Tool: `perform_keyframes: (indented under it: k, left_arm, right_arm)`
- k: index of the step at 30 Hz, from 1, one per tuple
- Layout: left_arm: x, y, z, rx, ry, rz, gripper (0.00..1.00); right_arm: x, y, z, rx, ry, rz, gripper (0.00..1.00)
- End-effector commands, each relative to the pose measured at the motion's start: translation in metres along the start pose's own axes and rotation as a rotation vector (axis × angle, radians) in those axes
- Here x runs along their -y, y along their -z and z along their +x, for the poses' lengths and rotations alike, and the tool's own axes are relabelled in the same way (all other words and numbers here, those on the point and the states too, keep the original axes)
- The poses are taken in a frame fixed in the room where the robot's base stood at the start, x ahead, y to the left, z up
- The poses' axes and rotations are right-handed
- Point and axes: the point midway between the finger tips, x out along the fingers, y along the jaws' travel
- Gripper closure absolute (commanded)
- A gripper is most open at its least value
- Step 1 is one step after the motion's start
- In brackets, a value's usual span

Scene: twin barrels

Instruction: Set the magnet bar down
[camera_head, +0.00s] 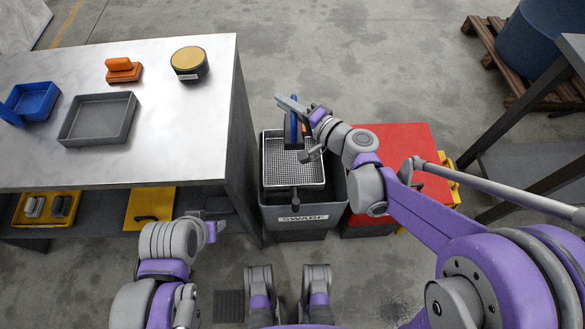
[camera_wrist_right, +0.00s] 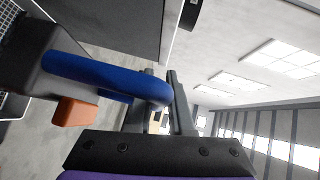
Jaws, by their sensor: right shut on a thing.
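The magnet bar has a blue handle, a dark grey body and an orange block. In the head view the magnet bar (camera_head: 292,133) hangs over the wire basket (camera_head: 311,173) on the grey SWARF bin (camera_head: 294,222). In the right wrist view the magnet bar (camera_wrist_right: 90,75) fills the left side, its handle end between the fingers. My right gripper (camera_head: 302,110) is shut on the handle; its fingers also show in the wrist view (camera_wrist_right: 163,100). The bar's underside is hidden. My left gripper (camera_head: 215,226) is low, beside the table's front right corner; its jaw opening is unclear.
The steel table (camera_head: 190,120) at left bears a grey tray (camera_head: 98,135), blue bin (camera_head: 33,100), orange block (camera_head: 123,70) and yellow-topped round tin (camera_head: 189,63). A red box (camera_head: 395,145) stands right of the bin. A pallet (camera_head: 505,70) with a blue barrel (camera_head: 540,40) is far right.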

Motion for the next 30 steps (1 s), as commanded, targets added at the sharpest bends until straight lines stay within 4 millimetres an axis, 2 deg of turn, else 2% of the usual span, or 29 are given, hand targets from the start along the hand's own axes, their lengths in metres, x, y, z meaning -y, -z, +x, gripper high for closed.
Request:
perform_keyframes:
  k: [1,6,10,16,23,30]
  left_arm:
    - [0.000,-0.007,0.020,0.007,0.000,0.000,0.50]
    - [0.000,-0.014,0.041,0.015,0.000,0.000,0.50]
    - [0.000,-0.016,0.050,0.018,0.000,0.000,0.50]
    - [0.000,-0.021,0.066,0.023,0.000,0.000,0.50]
    - [0.000,-0.023,0.073,0.025,0.000,0.000,0.50]
    - [0.000,-0.026,0.086,0.028,0.000,0.000,0.50]
  right_arm:
    - [-0.021,-0.005,0.004,0.018,0.003,0.001,1.00]
    - [-0.046,-0.013,0.007,0.040,0.011,-0.005,1.00]
    - [-0.062,-0.016,0.010,0.043,0.012,-0.005,1.00]
    - [-0.098,-0.021,0.015,0.043,0.013,-0.004,1.00]
    - [-0.116,-0.023,0.018,0.042,0.013,-0.005,1.00]
    - [-0.146,-0.028,0.022,0.042,0.013,-0.005,1.00]
